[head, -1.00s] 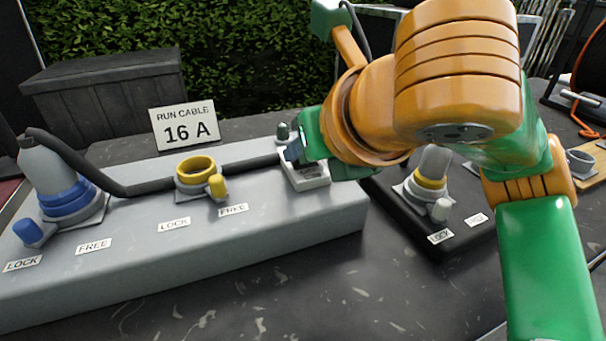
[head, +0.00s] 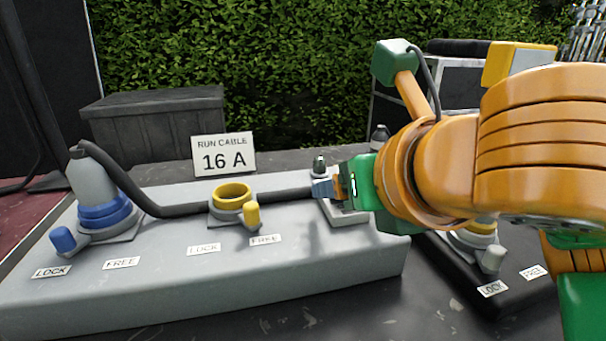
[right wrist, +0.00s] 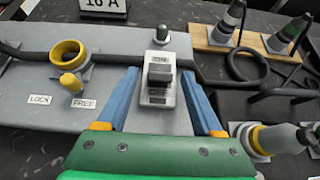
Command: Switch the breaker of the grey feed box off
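The grey feed box (head: 200,285) lies across the front left. Its breaker (right wrist: 159,96) is a pale plate with a dark rocker (right wrist: 160,73) at the box's right end; an ON label shows at its far edge and the near label is hard to read. My right gripper (right wrist: 160,75) is open, its blue fingers apart on either side of the breaker. No contact with the rocker can be made out. In the head view the right gripper (head: 325,188) partly hides the breaker. A small lamp (right wrist: 160,36) stands behind the breaker. My left gripper is not in view.
The box carries an empty yellow socket (head: 232,192) and a blue socket (head: 105,215) with a grey plug and dark cable (head: 180,208). A RUN CABLE 16 A sign (head: 223,155) stands behind. A black box (head: 470,280) is at right; a wooden board (right wrist: 240,45) holds plugs.

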